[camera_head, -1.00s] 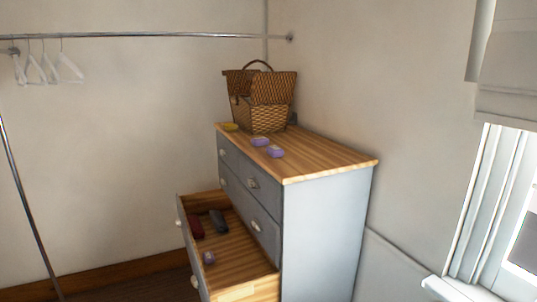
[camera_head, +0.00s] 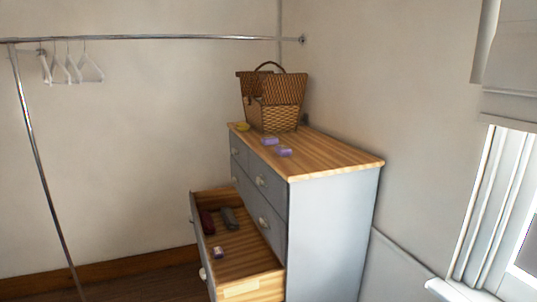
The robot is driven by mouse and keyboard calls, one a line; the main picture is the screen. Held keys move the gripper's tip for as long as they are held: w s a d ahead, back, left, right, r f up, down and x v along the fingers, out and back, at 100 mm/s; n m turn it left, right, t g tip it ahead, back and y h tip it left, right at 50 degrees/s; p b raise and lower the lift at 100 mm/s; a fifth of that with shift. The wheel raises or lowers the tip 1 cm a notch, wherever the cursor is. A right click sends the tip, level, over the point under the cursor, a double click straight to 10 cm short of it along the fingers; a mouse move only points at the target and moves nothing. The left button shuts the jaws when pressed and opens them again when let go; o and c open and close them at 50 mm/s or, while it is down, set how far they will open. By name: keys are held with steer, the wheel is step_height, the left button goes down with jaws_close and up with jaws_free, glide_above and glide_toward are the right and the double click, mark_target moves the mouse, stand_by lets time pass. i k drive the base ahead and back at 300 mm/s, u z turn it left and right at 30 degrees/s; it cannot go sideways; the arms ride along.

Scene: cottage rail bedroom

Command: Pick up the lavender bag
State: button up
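Two small lavender-coloured pieces lie on the wooden top of the dresser: one lavender bag (camera_head: 269,141) farther back and a second lavender bag (camera_head: 284,152) nearer its front edge. A small purple and white item (camera_head: 217,252) lies in the open drawer; I cannot tell whether it is also a lavender bag. My gripper is not in view.
The grey dresser (camera_head: 330,225) stands in the corner with a lower drawer (camera_head: 250,272) pulled out. The drawer also holds a dark red roll (camera_head: 207,222) and a grey roll (camera_head: 229,218). A wicker basket (camera_head: 275,118) and a yellow item (camera_head: 241,127) stand on top. A metal rail (camera_head: 150,38) runs left.

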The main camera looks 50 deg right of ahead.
mark_target(283, 150)
steer(key=i, duration=0.95)
steer(key=u, duration=0.15)
steer(key=k, duration=0.9)
steer(key=z, duration=0.15)
steer(key=i, duration=0.75)
